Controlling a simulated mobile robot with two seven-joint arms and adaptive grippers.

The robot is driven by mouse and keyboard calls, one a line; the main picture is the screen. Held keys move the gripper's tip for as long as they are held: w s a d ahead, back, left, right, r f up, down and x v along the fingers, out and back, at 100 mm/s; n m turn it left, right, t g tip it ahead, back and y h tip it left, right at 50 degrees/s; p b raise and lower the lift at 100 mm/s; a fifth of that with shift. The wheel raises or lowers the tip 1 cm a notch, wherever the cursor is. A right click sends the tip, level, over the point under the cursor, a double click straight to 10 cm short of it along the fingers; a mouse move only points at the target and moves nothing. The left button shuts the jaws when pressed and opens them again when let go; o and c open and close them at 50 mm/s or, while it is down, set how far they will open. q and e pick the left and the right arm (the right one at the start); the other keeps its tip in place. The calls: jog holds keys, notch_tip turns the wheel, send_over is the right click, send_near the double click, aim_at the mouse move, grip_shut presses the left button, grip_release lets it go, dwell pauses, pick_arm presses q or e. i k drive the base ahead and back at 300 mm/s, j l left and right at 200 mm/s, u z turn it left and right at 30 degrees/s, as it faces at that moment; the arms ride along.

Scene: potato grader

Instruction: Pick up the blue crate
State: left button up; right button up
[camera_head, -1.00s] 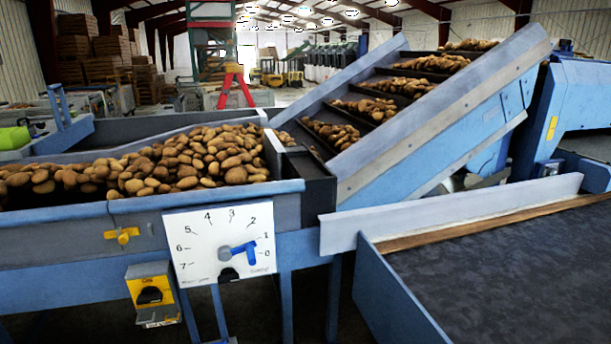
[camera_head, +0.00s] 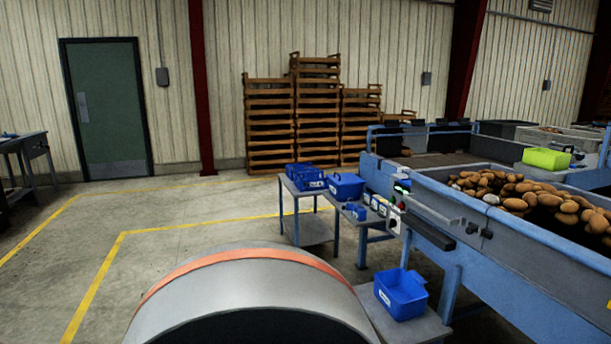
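Several blue crates are in view, and I cannot tell which one the task means. The nearest is an open blue crate (camera_head: 402,306) with a white label, standing upright on a low grey stand at the lower right. Another blue crate (camera_head: 346,187) sits farther back on a side table. Beside it on the left are more blue crates (camera_head: 311,184), close together with a white label on the front. Neither of my grippers is in view.
The grader (camera_head: 470,250) with potatoes in its trough stands on the right. A lime-green crate (camera_head: 546,160) rests on its far edge. The low stand (camera_head: 415,331) and side table (camera_head: 313,232) border it. Wooden crates (camera_head: 270,125) are stacked behind. Open floor lies left.

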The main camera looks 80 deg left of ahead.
aim_at(300, 167)
jog(key=u, duration=2.65)
jog(key=i+j+u, duration=0.1)
jog(key=i+u, duration=0.15)
jog(key=i, duration=0.3)
jog(key=i+u, duration=0.25)
jog(key=i, duration=1.2)
jog(key=i+j, duration=0.1)
jog(key=i, duration=2.95)
jog(key=i+z, duration=0.25)
jog(key=i, duration=0.15)
jog(key=i+j+z, duration=0.2)
jog(key=i, duration=0.2)
jog(key=i+j+z, duration=0.25)
jog(key=i, duration=0.15)
jog(key=i+j+z, duration=0.25)
jog(key=z, duration=0.2)
jog(key=i+j+z, duration=0.5)
jog(key=k+l, duration=0.05)
